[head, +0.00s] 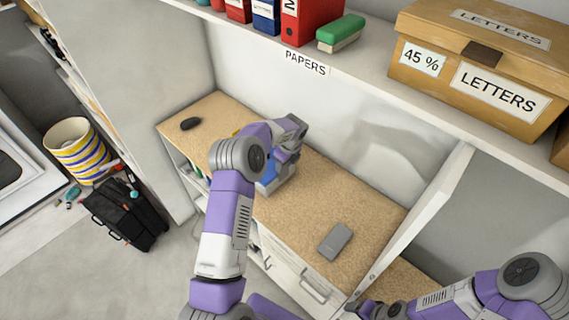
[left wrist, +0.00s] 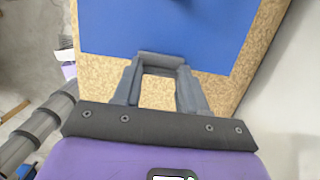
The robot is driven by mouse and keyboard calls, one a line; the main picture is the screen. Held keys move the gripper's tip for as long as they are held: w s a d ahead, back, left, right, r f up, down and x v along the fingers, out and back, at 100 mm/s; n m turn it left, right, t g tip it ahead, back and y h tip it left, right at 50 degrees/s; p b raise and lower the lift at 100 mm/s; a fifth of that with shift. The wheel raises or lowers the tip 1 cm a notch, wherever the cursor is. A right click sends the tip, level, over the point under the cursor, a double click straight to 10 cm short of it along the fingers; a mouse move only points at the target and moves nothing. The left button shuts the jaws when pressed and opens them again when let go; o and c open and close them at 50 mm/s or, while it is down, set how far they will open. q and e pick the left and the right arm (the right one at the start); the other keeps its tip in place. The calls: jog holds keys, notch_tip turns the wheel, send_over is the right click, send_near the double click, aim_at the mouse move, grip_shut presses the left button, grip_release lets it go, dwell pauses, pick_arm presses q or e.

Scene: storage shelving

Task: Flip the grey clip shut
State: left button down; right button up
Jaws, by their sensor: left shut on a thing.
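A grey clip (left wrist: 162,60) sits at the near edge of a flat blue board (left wrist: 165,30) in the left wrist view. My left gripper (left wrist: 161,72) has its two fingers on either side of the clip and is shut on it. In the head view my left gripper (head: 287,155) is over the wooden cabinet top, and its arm hides most of the board. A blue patch of the board (head: 268,186) shows under the gripper. The clip itself cannot be made out there. My right arm is at the lower right, with its gripper's fingers not clearly visible.
The cabinet top (head: 285,215) also holds a dark mouse-like object (head: 190,124) at the far left and a flat grey object (head: 335,241) at the right. A shelf with binders and a letters box (head: 480,65) runs above.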

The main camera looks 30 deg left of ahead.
pick_arm(q)
jog(key=c, duration=0.6)
grip_release()
jog(key=shift+r, duration=0.1)
notch_tip(320, 180, up, 7)
jog(key=d+b, duration=0.1)
jog(key=shift+s+d, duration=0.15)
jog(key=shift+d, duration=0.05)
